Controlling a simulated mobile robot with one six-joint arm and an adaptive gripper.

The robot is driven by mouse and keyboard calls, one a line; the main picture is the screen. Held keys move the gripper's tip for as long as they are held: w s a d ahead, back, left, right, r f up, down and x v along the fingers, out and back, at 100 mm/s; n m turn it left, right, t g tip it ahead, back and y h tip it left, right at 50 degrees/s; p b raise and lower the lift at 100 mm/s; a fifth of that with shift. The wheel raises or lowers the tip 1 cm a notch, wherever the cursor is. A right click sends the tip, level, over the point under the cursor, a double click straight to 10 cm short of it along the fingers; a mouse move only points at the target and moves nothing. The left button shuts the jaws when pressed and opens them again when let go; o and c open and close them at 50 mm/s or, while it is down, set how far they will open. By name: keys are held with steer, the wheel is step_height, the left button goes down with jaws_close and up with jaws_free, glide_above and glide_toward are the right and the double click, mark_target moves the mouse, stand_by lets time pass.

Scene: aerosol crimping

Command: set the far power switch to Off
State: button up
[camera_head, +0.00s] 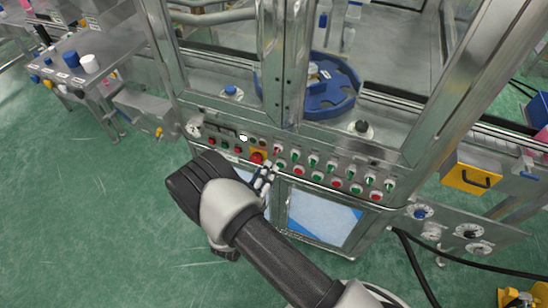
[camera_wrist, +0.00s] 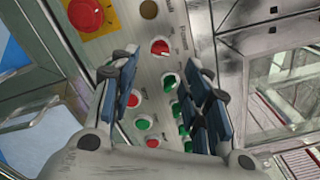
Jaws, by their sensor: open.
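The control panel (camera_head: 335,172) on the front of the steel machine carries two rows of red and green switches. In the wrist view, a red rotary switch (camera_wrist: 160,47) sits just beyond my fingertips, beside a label too blurred to read fully. I cannot tell for certain which one is the far power switch. My gripper (camera_wrist: 163,72) is open and empty, with its two blue-padded fingers apart over the panel. In the head view, my gripper (camera_head: 266,178) is at the panel's left part, below the emergency stop.
A red emergency stop on a yellow plate (camera_wrist: 88,14) is close to my left finger. Green and red buttons (camera_wrist: 143,122) lie under my fingers. Steel posts (camera_head: 281,60) rise above the panel, around a blue rotary table (camera_head: 335,98). Green floor is free at left.

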mark_target(275, 154)
steer(key=b+x, duration=0.1)
steer(key=x, duration=0.6)
steer(key=shift+w+d, duration=0.1)
steer(key=shift+w, duration=0.25)
steer(key=shift+c, duration=0.3)
jaws_close()
steer(key=shift+n, duration=0.4)
steer(key=n, duration=1.1)
steer(key=shift+b, duration=0.3)
